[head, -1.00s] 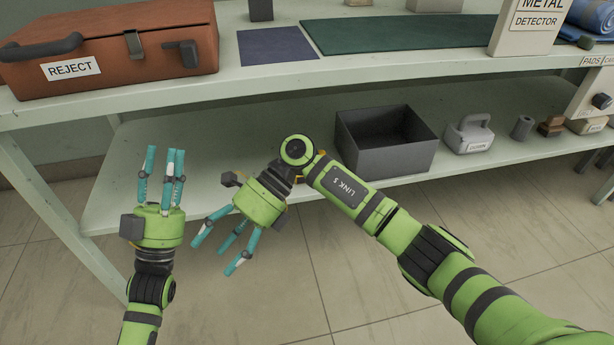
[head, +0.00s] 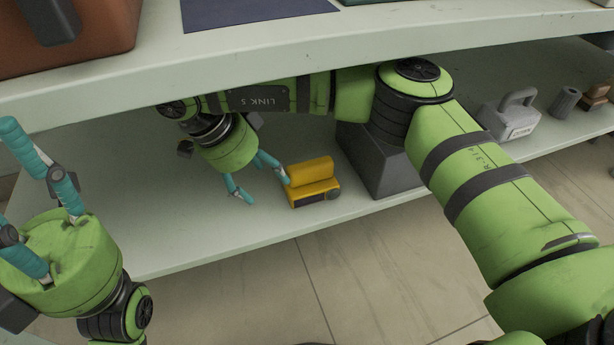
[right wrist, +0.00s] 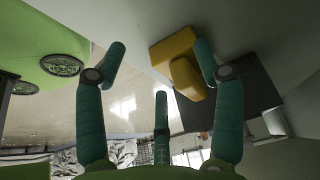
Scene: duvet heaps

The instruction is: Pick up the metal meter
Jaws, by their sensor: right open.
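A yellow device with a dark front panel and a round grey end (head: 314,172) lies on the lower shelf; it looks like the meter. In the right wrist view the yellow device (right wrist: 176,55) is beside the right-hand finger. My right gripper (head: 264,182) is under the upper shelf, just left of the device, open and empty, with its fingers pointing down and right. One fingertip is close to the device's left side; I cannot tell whether they touch. My left gripper (head: 30,180) is open and empty at the left edge, in front of the table, fingers up.
The upper shelf (head: 330,42) overhangs my right arm. A dark grey bin (head: 375,165) stands right of the device, partly behind my arm. A grey handled block (head: 508,118) and a small cylinder (head: 565,102) stand farther right. The lower shelf (head: 165,235) is bare at the left front.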

